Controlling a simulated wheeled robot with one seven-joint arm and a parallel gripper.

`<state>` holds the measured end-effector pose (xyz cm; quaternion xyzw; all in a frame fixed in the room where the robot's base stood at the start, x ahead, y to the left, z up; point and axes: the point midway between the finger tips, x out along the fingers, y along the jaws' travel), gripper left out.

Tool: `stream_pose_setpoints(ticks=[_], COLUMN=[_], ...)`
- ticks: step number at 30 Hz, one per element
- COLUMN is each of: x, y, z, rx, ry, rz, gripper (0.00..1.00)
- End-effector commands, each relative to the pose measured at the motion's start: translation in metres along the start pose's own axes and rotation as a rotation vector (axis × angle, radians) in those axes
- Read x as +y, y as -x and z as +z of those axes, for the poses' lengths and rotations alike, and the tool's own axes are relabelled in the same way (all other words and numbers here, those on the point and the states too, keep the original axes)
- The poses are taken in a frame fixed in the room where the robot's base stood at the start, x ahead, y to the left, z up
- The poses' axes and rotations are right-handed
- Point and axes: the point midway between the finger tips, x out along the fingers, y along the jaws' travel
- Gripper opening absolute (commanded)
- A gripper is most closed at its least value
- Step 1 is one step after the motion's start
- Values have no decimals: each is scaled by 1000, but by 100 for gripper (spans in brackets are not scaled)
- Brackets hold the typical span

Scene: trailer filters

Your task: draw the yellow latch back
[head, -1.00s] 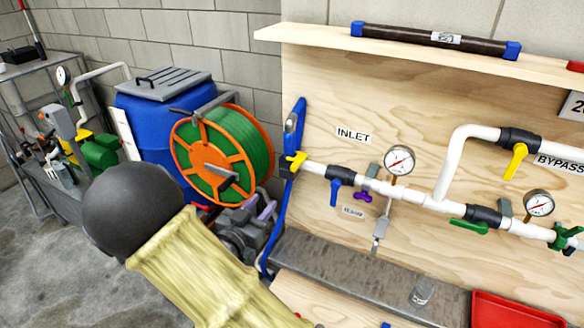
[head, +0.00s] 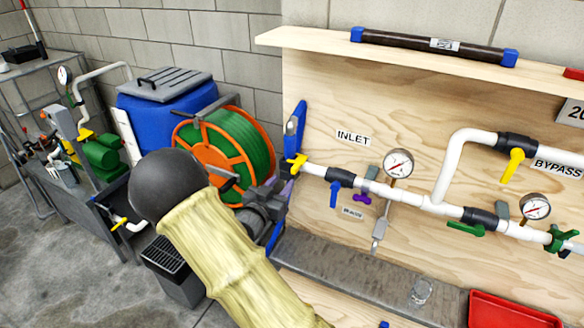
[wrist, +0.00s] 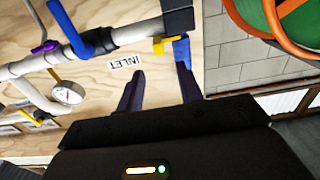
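The yellow latch (head: 297,161) is at the left end of the white inlet pipe, where the blue hose joins it. It also shows in the wrist view (wrist: 172,44), just ahead of my fingertips, beside the blue hose end. My gripper (wrist: 159,72) is open, with two dark fingers apart and nothing between them. The right finger points close to the latch and blue hose; I cannot tell whether it touches. In the head view my gripper is below the latch, partly hidden behind my arm.
The white pipe (head: 400,199) carries a blue-handled valve (head: 335,182), gauges and other valves along the wooden board (head: 330,75). An orange reel (head: 222,140) with green hose stands to the left.

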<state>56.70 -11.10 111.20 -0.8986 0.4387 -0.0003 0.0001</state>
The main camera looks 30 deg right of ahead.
Motion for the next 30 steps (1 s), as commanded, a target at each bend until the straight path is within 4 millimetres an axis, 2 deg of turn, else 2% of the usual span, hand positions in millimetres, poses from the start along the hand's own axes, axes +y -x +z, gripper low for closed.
stream_pose_setpoints(ticks=[6,12,23,29,30], x=[1,0,0,0,0], y=[-40,-67,-74,-74,-74], z=[-2,-1,0,0,0], rx=[1,0,-1,0,0], ry=[2,0,1,1,1], rz=[4,1,0,0,0], gripper=[36,36,36,1,0])
